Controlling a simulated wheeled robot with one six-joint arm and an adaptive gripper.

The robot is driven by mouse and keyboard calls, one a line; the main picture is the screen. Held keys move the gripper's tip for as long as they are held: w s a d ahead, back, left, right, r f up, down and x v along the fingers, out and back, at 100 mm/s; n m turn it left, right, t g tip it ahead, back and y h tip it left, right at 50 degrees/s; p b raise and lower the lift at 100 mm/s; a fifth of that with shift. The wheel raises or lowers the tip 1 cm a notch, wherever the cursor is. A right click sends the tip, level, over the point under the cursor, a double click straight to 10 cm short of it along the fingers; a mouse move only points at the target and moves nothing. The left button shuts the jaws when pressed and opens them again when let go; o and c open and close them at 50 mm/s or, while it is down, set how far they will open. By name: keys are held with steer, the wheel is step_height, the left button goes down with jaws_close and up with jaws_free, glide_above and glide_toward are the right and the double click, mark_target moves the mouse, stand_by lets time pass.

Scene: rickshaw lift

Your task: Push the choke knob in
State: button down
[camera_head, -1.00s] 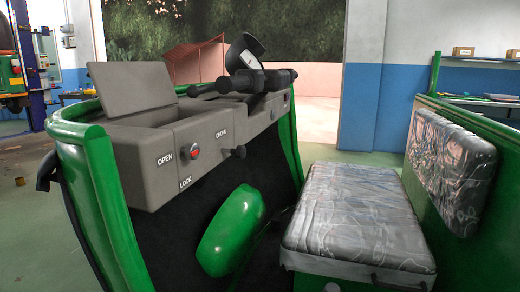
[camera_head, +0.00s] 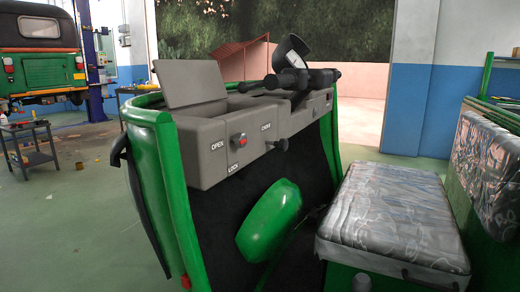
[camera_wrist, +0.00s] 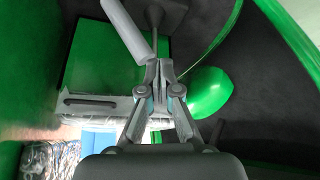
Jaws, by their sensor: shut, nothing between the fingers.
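The choke knob (camera_head: 281,144) is a small dark knob on a short stem. It sticks out of the grey dashboard (camera_head: 208,172) in the head view, just below a label that is hard to read. My gripper (camera_wrist: 158,66) shows only in the wrist view, with its fingers shut and empty. A green panel, a grey bar (camera_wrist: 125,25) and a dark fitting lie beyond the fingertips there. I cannot pick out the choke knob in that view, nor tell how far my gripper is from it.
A red knob (camera_head: 239,140) sits between the OPEN and LOCK labels. Handlebars (camera_head: 290,82) and an open lid (camera_head: 190,83) rise above the dashboard. A green rounded cover (camera_head: 268,220) and a plastic-wrapped seat (camera_head: 392,220) stand below and right.

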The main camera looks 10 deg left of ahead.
steer(key=shift+a, duration=0.15)
steer(key=w+a+r+m+g+y, duration=0.1)
steer(key=w+a+r+m+y, duration=0.35)
steer(key=w+m, duration=0.2)
steer(key=w+a+r+m+g+y, duration=0.1)
steer(key=w+a+r+m+y, duration=0.25)
steer(key=w+r+m, duration=0.35)
steer(key=w+d+r+m+t+y, duration=0.1)
steer(key=w+d+r+m+y, duration=0.2)
steer(key=w, duration=0.6)
steer(key=w+d+r+m+t+y, duration=0.2)
steer(key=w+d+r+m+y, duration=0.2)
steer(key=w+r, duration=0.4)
steer(key=shift+w+d+m+y+p, duration=0.2)
steer(key=shift+w+m+y+p, duration=0.15)
steer(key=shift+w+m+y, duration=0.5)
steer(key=shift+s+a+r, duration=0.1)
steer(key=shift+s, duration=0.05)
